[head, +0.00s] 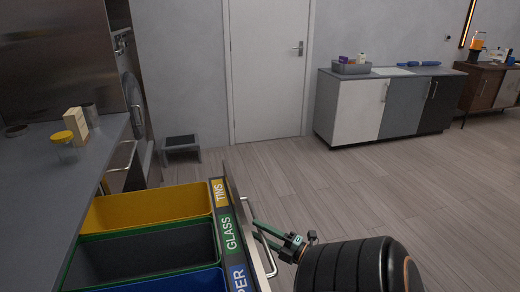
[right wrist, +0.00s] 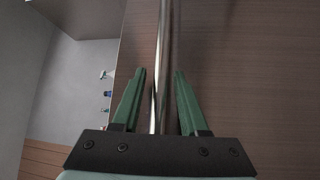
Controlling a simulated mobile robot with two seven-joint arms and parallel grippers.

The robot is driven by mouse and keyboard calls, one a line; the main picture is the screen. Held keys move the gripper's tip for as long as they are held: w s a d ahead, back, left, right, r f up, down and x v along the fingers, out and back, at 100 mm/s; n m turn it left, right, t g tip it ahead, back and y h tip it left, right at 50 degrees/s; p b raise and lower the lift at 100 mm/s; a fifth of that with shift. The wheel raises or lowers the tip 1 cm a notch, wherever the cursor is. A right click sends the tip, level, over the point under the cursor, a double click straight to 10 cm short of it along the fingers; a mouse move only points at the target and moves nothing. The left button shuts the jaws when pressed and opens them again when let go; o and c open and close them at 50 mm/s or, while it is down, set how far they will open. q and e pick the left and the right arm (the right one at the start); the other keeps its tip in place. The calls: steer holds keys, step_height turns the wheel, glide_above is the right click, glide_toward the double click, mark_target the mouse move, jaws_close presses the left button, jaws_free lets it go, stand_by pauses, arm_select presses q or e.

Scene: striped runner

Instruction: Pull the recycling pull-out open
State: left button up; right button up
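The recycling pull-out (head: 226,210) stands out from under the counter at the lower left of the head view. Its yellow bin (head: 150,208), green-rimmed bin (head: 150,250) and part of a blue bin (head: 185,284) show, with labels TINS, GLASS and a cut-off "PER". A metal bar handle (head: 272,262) runs along its front; it also shows in the right wrist view (right wrist: 162,60). My right gripper (head: 258,230) is at the handle. Its green fingers stand on either side of the bar with visible gaps, so it is open around it. My left gripper is out of view.
The grey counter (head: 40,190) holds a yellow-lidded jar (head: 63,150) and a carton (head: 77,125). A small grey stool (head: 181,143) stands near the white door (head: 268,70). A low cabinet (head: 355,105) stands at the back. The wooden floor (head: 350,185) between is clear.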

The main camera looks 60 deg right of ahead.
steer(key=s, duration=0.4)
steer(key=s+f, duration=0.1)
steer(key=s, duration=0.3)
steer(key=s+a+b, duration=0.1)
steer(key=s, duration=0.3)
steer(key=shift+s+f, duration=0.15)
steer(key=shift+f, duration=0.2)
